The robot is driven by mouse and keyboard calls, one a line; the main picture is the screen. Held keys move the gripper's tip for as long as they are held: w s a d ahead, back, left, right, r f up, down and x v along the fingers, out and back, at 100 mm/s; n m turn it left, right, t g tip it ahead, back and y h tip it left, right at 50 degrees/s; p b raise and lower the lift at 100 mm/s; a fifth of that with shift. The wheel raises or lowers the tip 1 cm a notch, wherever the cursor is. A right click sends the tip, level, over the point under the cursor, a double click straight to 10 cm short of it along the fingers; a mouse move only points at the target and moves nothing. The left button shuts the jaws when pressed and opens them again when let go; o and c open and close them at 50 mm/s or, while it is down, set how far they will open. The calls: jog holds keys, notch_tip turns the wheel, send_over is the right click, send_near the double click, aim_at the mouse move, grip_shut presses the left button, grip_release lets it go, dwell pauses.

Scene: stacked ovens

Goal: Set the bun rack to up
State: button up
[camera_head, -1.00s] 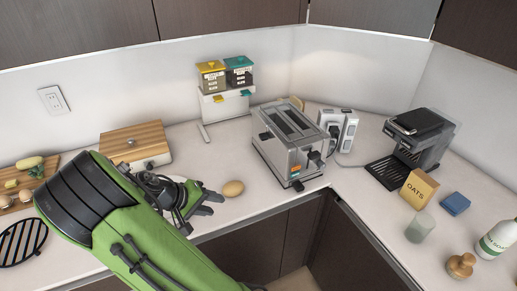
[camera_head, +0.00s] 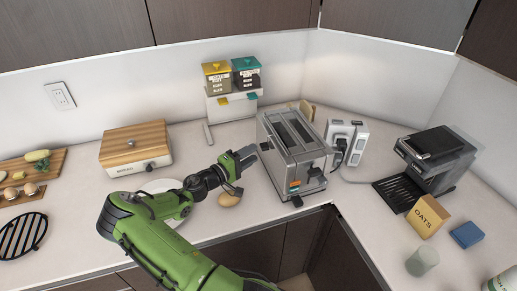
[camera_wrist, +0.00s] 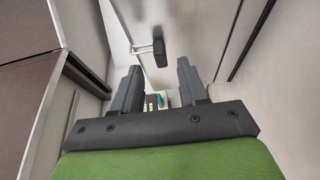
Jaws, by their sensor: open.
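The silver toaster (camera_head: 305,168) stands on the counter right of centre, its two dark slots facing up. A black knob (camera_head: 265,146) sticks out from its left side. I cannot tell a raised rack on top of it. My gripper (camera_head: 246,157) is beside the toaster's left side, close to the knob. In the wrist view a dark knob on a thin metal arm (camera_wrist: 159,48) stands out from a metal face, just beyond and between my gripper's fingertips (camera_wrist: 158,75). The fingers are apart with nothing between them.
An egg-like brown item (camera_head: 229,198) and a white plate (camera_head: 165,190) lie under my arm. The dispenser stand (camera_head: 232,104) is behind my gripper. A white appliance (camera_head: 346,142) and a coffee machine (camera_head: 437,160) stand right of the toaster. A wooden-topped box (camera_head: 135,149) is left.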

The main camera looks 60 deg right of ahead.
aim_at(261, 148)
jog(key=x, duration=0.4)
jog(key=shift+d, duration=0.1)
jog(key=shift+f, duration=0.1)
grip_shut()
